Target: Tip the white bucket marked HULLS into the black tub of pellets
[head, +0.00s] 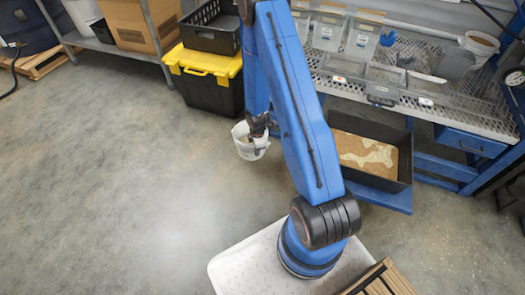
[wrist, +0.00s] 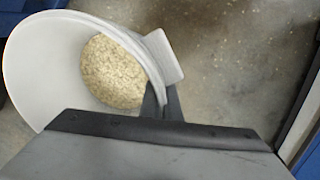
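A white bucket (head: 243,151) hangs from my gripper (head: 258,124) above the floor, left of my blue arm. In the wrist view the bucket (wrist: 40,70) shows its open mouth, with pale flaky material (wrist: 113,72) lying inside. The dark fingers of my gripper (wrist: 160,100) are shut at the bucket's rim, beside a white tab. No HULLS marking is readable. The black tub (head: 352,187) sits low under the bench, right of my arm and apart from the bucket. It holds brown pellets with pale patches (head: 368,152) on top.
The mesh bench (head: 450,105) stands above and behind the tub, with clear bins, a grey container (head: 453,65) and another white bucket (head: 480,43). A yellow-lidded black box (head: 208,85) and black crate (head: 212,27) stand behind my arm. The floor at left is clear.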

